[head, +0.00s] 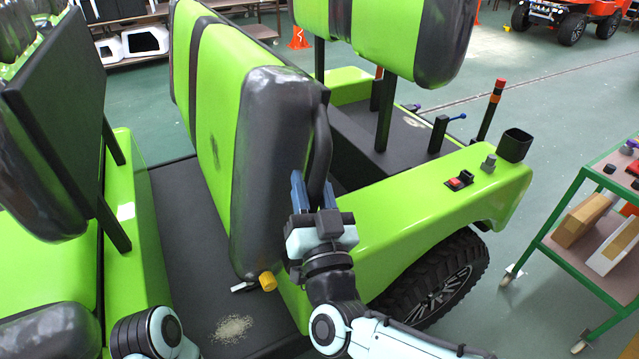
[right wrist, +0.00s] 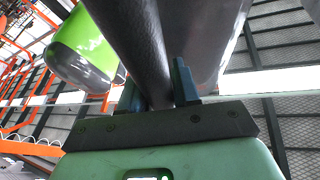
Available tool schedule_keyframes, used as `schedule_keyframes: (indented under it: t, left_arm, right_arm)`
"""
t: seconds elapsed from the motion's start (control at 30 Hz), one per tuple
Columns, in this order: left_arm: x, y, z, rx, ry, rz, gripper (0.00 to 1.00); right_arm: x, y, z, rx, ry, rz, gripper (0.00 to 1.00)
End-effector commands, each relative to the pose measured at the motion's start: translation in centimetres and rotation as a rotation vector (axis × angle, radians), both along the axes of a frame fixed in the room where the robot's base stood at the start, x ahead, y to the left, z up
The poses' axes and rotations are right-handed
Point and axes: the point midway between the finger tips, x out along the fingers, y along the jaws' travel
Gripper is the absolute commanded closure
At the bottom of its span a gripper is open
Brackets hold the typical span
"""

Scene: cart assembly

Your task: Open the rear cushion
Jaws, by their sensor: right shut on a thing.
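The green and black rear cushion (head: 213,100) stands steeply raised in the middle of the cart in the head view. A black curved handle (head: 321,140) runs along its right side. My right gripper (head: 312,184) is shut on the lower part of this handle, its blue fingers on either side of it. In the right wrist view the dark handle (right wrist: 138,45) passes down between the two fingers (right wrist: 155,90). A yellow knob (head: 267,281) is at the cushion's lower edge. My left gripper is out of view.
The green side body (head: 430,195) with a red switch (head: 459,181) and black cup (head: 515,145) lies right of the gripper. Another seat back (head: 400,35) rises behind. A green-framed trolley (head: 560,195) stands at the right. The dark cart floor (head: 185,240) is open at left.

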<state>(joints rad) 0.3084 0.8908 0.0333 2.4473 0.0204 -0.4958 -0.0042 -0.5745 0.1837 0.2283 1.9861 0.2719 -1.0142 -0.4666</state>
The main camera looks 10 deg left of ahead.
Motion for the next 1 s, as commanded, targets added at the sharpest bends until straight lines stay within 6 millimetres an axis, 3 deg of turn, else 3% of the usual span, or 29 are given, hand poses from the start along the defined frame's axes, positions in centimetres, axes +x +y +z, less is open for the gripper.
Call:
schedule_keyframes:
  t: [0.3, 0.33, 0.4, 0.77, 1.0]
  left_arm:
    - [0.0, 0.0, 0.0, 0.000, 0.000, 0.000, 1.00]
    - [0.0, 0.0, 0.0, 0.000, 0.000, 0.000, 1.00]
    - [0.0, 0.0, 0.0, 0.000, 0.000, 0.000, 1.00]
    - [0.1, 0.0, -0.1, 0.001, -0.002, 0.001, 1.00]
    - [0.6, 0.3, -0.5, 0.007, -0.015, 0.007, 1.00]
  right_arm:
    - [-0.1, 0.1, 0.0, 0.000, -0.002, 0.003, 1.00]
    - [-0.1, 0.1, 0.0, 0.000, -0.002, 0.003, 0.62]
    - [-0.1, 0.1, 0.0, -0.001, -0.001, 0.003, 0.48]
    - [-0.5, -0.1, -0.2, -0.001, 0.000, 0.002, 0.48]
    - [-4.3, -1.4, -1.6, -0.001, 0.001, 0.003, 0.48]
